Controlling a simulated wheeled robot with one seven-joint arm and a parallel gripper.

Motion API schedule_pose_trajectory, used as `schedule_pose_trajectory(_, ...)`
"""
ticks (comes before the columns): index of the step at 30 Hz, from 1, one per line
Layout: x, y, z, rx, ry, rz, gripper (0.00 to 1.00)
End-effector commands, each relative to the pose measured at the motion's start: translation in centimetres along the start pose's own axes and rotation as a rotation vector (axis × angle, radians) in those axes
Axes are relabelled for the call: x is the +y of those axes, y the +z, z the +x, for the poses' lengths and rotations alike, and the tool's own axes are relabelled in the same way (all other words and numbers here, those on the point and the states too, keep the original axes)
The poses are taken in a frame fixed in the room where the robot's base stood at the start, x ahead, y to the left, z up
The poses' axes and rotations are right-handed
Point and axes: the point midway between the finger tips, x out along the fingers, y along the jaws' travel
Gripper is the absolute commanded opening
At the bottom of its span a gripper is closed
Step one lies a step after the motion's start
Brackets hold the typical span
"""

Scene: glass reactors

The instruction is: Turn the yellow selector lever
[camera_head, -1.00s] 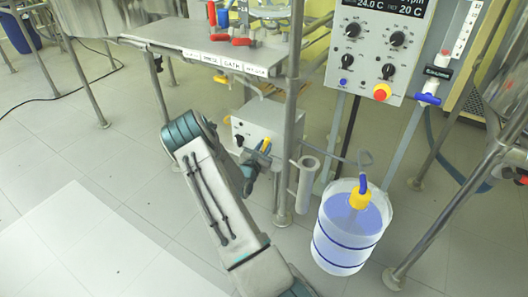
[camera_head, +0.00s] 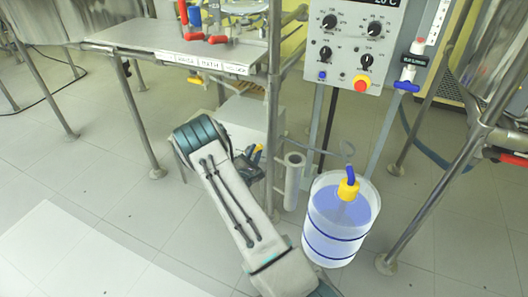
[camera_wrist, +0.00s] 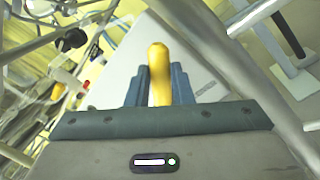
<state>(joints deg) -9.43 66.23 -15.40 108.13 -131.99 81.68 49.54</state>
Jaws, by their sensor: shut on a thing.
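The yellow selector lever (camera_wrist: 158,62) stands between the two blue-grey fingers of my gripper (camera_wrist: 159,88) in the wrist view, and the gripper is shut on it. Behind it is the pale face of a box (camera_wrist: 196,50). In the head view a small yellow end of the lever (camera_head: 257,151) shows beside my gripper (camera_head: 250,163), low in front of the white box (camera_head: 248,115) under the bench. My arm hides much of the box and most of the gripper there.
A bucket of blue liquid (camera_head: 325,237) stands on the floor to the right. A steel post (camera_head: 273,100) and a grey tube holder (camera_head: 293,180) are close right of my gripper. The bench shelf (camera_head: 150,36) is above. Open floor (camera_head: 80,190) lies at left.

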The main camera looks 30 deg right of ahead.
Motion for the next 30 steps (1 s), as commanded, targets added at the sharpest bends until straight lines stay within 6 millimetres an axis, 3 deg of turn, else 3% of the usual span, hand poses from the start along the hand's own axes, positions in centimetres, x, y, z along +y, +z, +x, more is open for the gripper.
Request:
schedule_pose_trajectory(13, 0.1, -0.4, -0.4, 0.007, 0.001, 0.012, 0.0)
schedule_pose_trajectory(14, 0.1, -0.4, -0.4, 0.007, 0.001, 0.012, 0.29)
schedule_pose_trajectory(15, 0.1, -0.4, -0.4, 0.006, 0.0, 0.012, 0.4)
schedule_pose_trajectory(16, 0.1, -0.4, -0.3, 0.006, 0.0, 0.012, 0.42)
schedule_pose_trajectory(25, 0.0, -0.1, -0.3, 0.002, -0.001, 0.011, 0.42)
schedule_pose_trajectory(30, 0.1, -0.1, -2.2, 0.005, -0.001, 0.009, 0.42)
